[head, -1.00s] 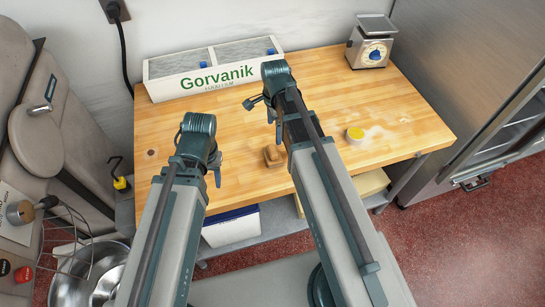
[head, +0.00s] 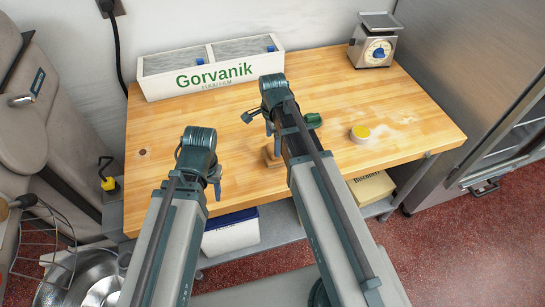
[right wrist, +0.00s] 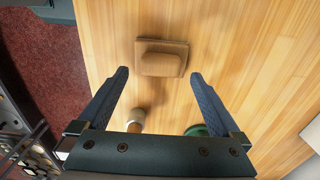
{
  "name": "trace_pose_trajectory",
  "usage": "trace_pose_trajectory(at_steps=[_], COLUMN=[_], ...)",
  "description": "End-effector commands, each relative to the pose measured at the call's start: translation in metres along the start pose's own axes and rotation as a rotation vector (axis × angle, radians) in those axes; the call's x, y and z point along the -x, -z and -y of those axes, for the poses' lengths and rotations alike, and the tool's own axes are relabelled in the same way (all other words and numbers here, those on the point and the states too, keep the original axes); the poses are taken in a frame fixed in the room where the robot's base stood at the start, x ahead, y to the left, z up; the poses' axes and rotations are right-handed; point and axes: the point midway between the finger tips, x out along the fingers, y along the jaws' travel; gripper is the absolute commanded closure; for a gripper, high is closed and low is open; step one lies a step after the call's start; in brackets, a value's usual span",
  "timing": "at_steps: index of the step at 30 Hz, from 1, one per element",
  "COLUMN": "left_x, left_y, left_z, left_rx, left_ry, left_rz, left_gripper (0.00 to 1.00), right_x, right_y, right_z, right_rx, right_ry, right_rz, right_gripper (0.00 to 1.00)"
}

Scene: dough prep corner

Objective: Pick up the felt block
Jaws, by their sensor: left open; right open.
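The felt block appears to be the small brown block with a raised rounded top (right wrist: 161,57). It lies on the wooden table. In the head view the block (head: 270,158) is near the front edge, partly hidden by my right arm. My right gripper (right wrist: 159,76) is open and empty, its two dark fingers pointing towards the block, which lies just beyond the fingertips. In the head view my right gripper (head: 258,121) is above the table. My left gripper (head: 216,183) is open at the table's front left, apart from the block.
A white Gorvanik box (head: 210,72) and a scale (head: 374,42) stand at the back.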

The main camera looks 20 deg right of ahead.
Motion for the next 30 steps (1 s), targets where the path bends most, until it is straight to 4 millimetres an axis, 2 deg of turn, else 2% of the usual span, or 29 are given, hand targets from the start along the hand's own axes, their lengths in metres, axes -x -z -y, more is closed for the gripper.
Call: trace_pose_trajectory(at_steps=[1, 6, 15, 30], left_x=[-0.014, -0.030, -0.029, -0.029], left_y=[0.001, 0.002, 0.002, 0.002], left_z=[-0.001, -0.003, -0.003, -0.003], left_rx=[0.000, 0.001, 0.001, 0.001], left_ry=[0.000, 0.000, 0.000, 0.000], left_rz=[0.000, 0.000, 0.000, 0.000], left_gripper=[0.50, 0.50, 0.50, 0.50], right_x=[-0.014, -0.030, -0.029, -0.029], right_y=[-0.001, -0.001, -0.001, -0.001], right_z=[0.002, 0.001, 0.001, 0.001], right_rx=[0.001, 0.000, 0.000, 0.000], right_ry=[0.000, 0.001, 0.001, 0.001], right_rz=[0.000, 0.000, 0.000, 0.000], right_gripper=[0.00, 0.00, 0.02, 0.92])
